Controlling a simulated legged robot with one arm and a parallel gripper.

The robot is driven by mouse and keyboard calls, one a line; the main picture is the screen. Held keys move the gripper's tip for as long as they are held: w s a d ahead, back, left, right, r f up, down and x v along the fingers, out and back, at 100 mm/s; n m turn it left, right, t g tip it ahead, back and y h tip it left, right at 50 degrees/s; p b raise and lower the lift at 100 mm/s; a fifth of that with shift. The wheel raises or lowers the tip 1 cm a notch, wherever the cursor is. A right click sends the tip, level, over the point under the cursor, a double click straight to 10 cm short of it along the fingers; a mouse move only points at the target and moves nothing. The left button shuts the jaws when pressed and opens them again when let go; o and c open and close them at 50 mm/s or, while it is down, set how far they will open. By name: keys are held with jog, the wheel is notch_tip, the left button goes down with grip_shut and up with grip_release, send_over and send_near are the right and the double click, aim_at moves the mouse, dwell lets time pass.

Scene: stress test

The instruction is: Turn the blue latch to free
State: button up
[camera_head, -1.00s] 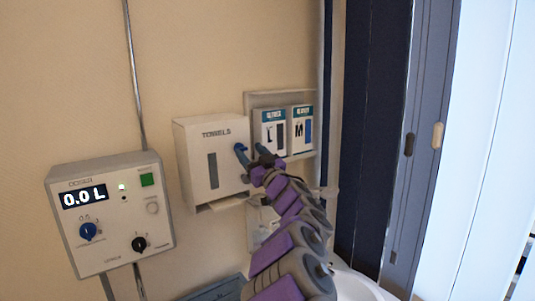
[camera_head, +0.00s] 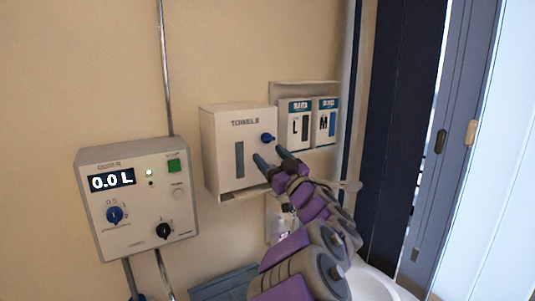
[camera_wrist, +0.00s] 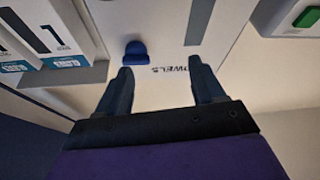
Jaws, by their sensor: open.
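The blue latch (camera_head: 267,138) is a small knob on the front of the white towel dispenser (camera_head: 222,165), near its upper right corner, right of and below the word TOWELS. In the wrist view the latch (camera_wrist: 136,52) shows whole, ahead of the left finger and apart from it. My gripper (camera_head: 270,155) is just below the latch in the head view, with its dark fingers spread. The wrist view shows the gripper (camera_wrist: 160,67) empty, the dispenser front beyond the gap. I cannot tell exactly how far the fingertips are from the panel.
Glove boxes marked L (camera_head: 294,126) and M (camera_head: 325,124) hang close right of the dispenser. A dosing box (camera_head: 137,200) with a 0.0 L display, green button and knobs is at left. A white basin (camera_head: 372,286) lies below right. Bare wall (camera_head: 225,50) is above.

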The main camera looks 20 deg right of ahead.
jog(key=p+v, duration=0.1)
jog(key=v, duration=1.3)
jog(key=shift+s+d, duration=0.2)
jog(key=shift+s, duration=0.05)
dwell(0.8)
jog(key=shift+f+p, duration=0.1)
jog(key=shift+p, duration=0.3)
jog(key=shift+f, duration=0.15)
